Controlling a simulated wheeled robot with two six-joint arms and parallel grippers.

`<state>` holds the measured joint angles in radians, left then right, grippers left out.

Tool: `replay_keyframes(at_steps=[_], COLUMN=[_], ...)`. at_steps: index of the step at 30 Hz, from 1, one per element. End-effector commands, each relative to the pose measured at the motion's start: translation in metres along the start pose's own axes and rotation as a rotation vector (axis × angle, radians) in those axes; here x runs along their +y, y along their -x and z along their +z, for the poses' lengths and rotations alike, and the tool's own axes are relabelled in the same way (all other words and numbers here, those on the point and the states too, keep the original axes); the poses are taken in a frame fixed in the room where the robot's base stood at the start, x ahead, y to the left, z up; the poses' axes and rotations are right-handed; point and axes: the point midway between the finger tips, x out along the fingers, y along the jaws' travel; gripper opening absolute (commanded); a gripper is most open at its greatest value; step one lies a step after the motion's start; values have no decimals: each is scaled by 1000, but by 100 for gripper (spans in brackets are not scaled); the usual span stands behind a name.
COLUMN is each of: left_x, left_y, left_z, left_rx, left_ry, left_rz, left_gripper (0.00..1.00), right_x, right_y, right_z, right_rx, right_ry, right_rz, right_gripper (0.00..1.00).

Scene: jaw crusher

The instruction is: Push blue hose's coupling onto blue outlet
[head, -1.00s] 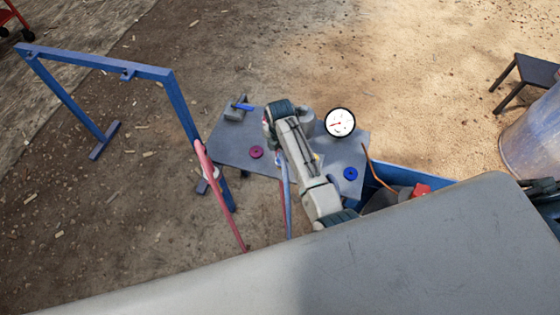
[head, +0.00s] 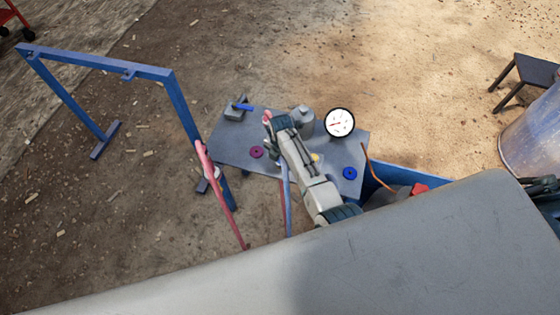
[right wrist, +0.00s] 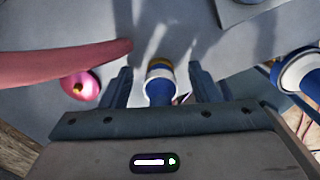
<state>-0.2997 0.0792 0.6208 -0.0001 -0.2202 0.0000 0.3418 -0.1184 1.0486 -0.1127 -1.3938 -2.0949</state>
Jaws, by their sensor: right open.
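My right gripper (head: 272,122) is over the grey plate. In the right wrist view its two fingers (right wrist: 159,70) stand open and apart. Between them is a blue and white coupling (right wrist: 160,88) with a brass-coloured ring at its far end; neither finger visibly touches it. I cannot tell whether this ring belongs to the blue outlet or how fully the coupling is seated. The blue hose (head: 288,205) hangs below the plate's front edge, partly behind my right arm. My left gripper is not in view.
The grey plate (head: 232,140) carries a gauge (head: 340,122), a magenta round part (head: 256,152) and a blue round part (head: 350,173). A pink hose (right wrist: 60,62) crosses left of the fingers. A blue frame (head: 95,62) stands left; a large grey surface covers the foreground.

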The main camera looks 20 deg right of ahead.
Motion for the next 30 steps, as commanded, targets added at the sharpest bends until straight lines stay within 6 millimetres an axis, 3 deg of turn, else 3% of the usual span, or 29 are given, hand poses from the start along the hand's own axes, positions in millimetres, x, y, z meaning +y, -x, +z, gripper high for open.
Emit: replay_keyframes(at_steps=[7, 12, 15, 25, 30], left_x=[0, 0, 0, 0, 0], left_y=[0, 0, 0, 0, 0], left_z=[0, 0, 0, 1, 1], left_rx=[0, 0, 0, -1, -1], left_ry=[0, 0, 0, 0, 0], left_rz=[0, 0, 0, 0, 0], left_gripper=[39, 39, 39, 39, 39], right_x=[0, 0, 0, 0, 1], right_y=[0, 0, 0, 3, 16], right_z=[0, 0, 0, 0, 0], right_rx=[0, 0, 0, -1, -2], right_ry=[0, 0, 0, 0, 0], right_rz=[0, 0, 0, 1, 2], right_gripper=[56, 22, 7, 7, 7])
